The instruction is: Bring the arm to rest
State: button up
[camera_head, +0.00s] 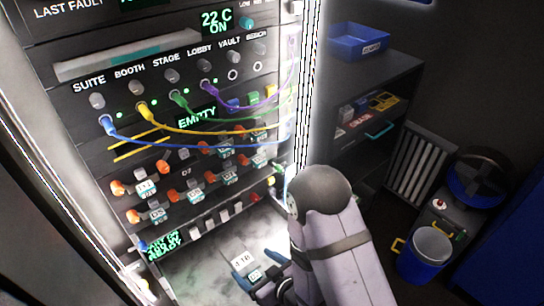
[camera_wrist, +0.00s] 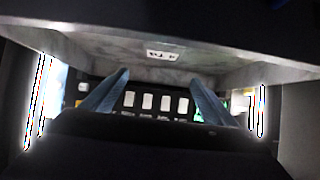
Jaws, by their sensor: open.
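My gripper (camera_head: 256,272) is in front of the lower part of the panel, over the grey shelf (camera_head: 195,270). In the wrist view its two blue-grey fingers (camera_wrist: 160,88) stand wide apart with nothing between them. My arm comes in from the lower right in the head view and covers part of the shelf. A small white label (camera_head: 242,258) lies beside the fingers; a white label with dark marks also shows on the grey surface in the wrist view (camera_wrist: 163,54). I cannot tell whether the fingers touch the shelf.
The rack panel (camera_head: 130,60) holds coloured patch cables (camera_head: 190,125), orange knobs (camera_head: 160,167) and several white switches (camera_head: 224,215), which also show beyond my fingers (camera_wrist: 148,101). At right are a dark cabinet (camera_head: 385,75), a blue bin (camera_head: 360,42) and a blue bucket (camera_head: 425,265).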

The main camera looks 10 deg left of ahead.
jog(key=shift+w+d, duration=0.25)
jog(key=shift+w, duration=0.1)
jog(key=d+r+m+g+h, duration=0.2)
jog(key=d+r+m+h, duration=0.15)
jog(key=d, duration=0.65)
jog(key=d+r+m+g+h, duration=0.2)
jog(key=d+r+m+h, duration=0.15)
jog(key=d, duration=0.75)
jog(key=s+d+r+m+g+h, duration=0.1)
jog(key=s+r+g, duration=0.1)
jog(key=s, duration=0.3)
jog(key=s+d+r+m+g, duration=0.1)
jog(key=s+d+r+g, duration=0.15)
jog(key=s, duration=0.35)
notch_tip(320, 180, up, 13)
jog(key=a+p, duration=0.1)
jog(key=p, duration=1.3)
notch_tip(320, 180, down, 33)
jog(key=b, duration=3.4)
